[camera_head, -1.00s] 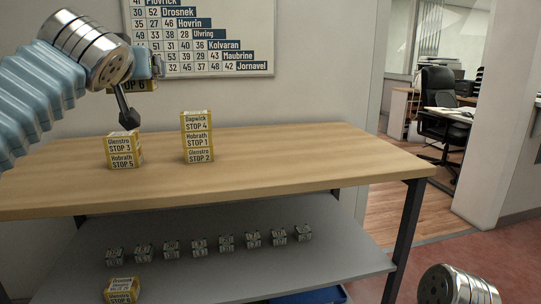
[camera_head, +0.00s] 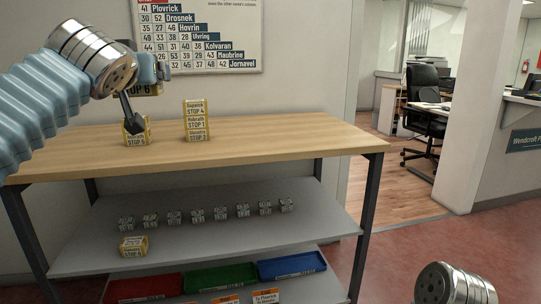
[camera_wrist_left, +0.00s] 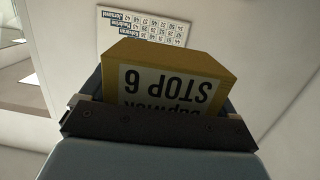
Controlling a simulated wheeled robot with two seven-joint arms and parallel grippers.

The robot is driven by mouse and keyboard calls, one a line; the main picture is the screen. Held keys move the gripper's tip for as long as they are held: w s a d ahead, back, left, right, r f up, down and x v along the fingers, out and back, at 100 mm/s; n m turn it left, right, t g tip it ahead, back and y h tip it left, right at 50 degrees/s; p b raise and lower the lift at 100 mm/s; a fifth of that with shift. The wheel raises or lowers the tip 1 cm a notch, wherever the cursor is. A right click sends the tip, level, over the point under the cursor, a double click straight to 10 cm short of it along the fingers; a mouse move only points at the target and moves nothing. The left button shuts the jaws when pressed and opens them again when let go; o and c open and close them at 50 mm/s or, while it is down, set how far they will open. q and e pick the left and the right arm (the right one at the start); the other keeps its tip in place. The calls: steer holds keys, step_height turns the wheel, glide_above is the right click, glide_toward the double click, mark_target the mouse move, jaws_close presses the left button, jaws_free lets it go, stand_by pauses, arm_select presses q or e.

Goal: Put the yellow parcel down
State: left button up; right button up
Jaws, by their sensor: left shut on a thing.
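My left gripper (camera_head: 150,76) is shut on a yellow parcel (camera_head: 148,91) marked STOP 6, held in the air at upper left, in front of the wall. In the left wrist view the parcel (camera_wrist_left: 172,62) sits between the jaws, its label upside down. Dark gripper parts and my arm hide much of it in the head view. Below it stands a wooden-topped table (camera_head: 270,138). My right gripper is not in view; only a metal part of my right arm shows at lower right.
On the tabletop stand a left stack of yellow parcels (camera_head: 136,138), partly covered by my gripper, and a taller stack (camera_head: 196,120). The tabletop right of them is clear. The grey shelf (camera_head: 300,222) below holds several small grey blocks and a yellow parcel (camera_head: 133,246). Coloured trays lie lowest.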

arm_select(q)
steer(key=w+d+f+m+h, duration=0.35)
steer(key=d+f, duration=0.25)
steer(key=f, duration=0.2)
steer(key=w+d+f+m+h, duration=0.2)
steer(key=w+d+f+h, duration=0.3)
steer(key=f, duration=0.3)
steer(key=w+d+f+m+g+h, duration=0.1)
steer(key=d+f, duration=0.3)
steer(key=f, duration=1)
steer(key=s+a+f+n+y, duration=0.1)
steer(key=s+a+f+y, duration=0.1)
steer(key=f, duration=0.8)
steer(key=s+a+f+n+y, duration=0.2)
steer(key=s+a+f, duration=0.3)
steer(key=f, duration=0.6)
steer(key=s+a+f+n+t+y, duration=0.1)
steer(key=s+f, duration=0.4)
steer(key=f, duration=0.6)
steer(key=a+y, duration=0.1)
steer(key=a, duration=0.1)
steer(key=shift+s+a+f, duration=0.15)
steer(key=shift+s+a, duration=0.15)
steer(key=shift+s, duration=0.05)
